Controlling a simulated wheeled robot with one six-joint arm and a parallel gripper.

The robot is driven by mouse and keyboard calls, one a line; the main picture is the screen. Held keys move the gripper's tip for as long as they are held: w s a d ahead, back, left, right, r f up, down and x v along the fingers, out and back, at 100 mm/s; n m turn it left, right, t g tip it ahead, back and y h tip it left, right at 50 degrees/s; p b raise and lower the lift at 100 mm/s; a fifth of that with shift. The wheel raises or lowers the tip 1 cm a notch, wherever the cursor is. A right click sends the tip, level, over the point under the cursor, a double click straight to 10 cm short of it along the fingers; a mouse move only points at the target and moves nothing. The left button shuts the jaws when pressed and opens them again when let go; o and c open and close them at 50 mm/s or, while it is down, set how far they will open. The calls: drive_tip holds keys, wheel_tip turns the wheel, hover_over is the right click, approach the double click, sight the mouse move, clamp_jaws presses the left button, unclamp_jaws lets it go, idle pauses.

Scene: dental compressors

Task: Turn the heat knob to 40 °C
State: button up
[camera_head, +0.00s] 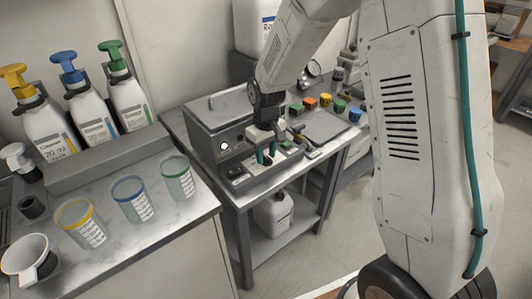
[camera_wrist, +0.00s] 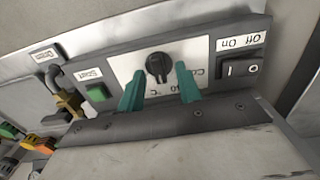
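The heat knob (camera_wrist: 158,68) is a round black knob with a raised grip on a white dial plate (camera_wrist: 203,55), upside down in the wrist view. Only parts of the dial print show; I cannot read the setting. My gripper (camera_wrist: 160,88) has two teal fingers, open, one on each side of the knob's near side. No contact with the knob is visible. In the head view my gripper (camera_head: 266,153) points down at the front panel of the grey bath unit (camera_head: 215,120). The knob is hidden there.
On the panel, a black rocker switch (camera_wrist: 240,69) labelled Off/On is right of the knob, and a green Start button (camera_wrist: 97,92) is left. A brass drain valve (camera_wrist: 66,102) lies further left. Pump bottles (camera_head: 127,98) and cups (camera_head: 132,198) stand on the left counter.

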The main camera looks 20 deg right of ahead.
sight(267, 158)
wheel_tip(267, 158, up, 8)
drive_tip(key=shift+f, duration=0.1)
idle(0.6)
drive_tip(key=shift+s, duration=0.25)
drive_tip(key=s+d+r+m, duration=0.1)
drive_tip(key=s+r, duration=0.4)
drive_tip(key=s, duration=0.5)
drive_tip(key=s+d+r+m+t, duration=0.1)
drive_tip(key=s+r, duration=0.3)
drive_tip(key=s, duration=0.6)
drive_tip(key=s+d+r+m, duration=0.1)
drive_tip(key=s+r, duration=0.4)
drive_tip(key=s, duration=0.6)
drive_tip(key=shift+d+r+m, duration=0.2)
drive_tip(key=shift+r+m, duration=0.1)
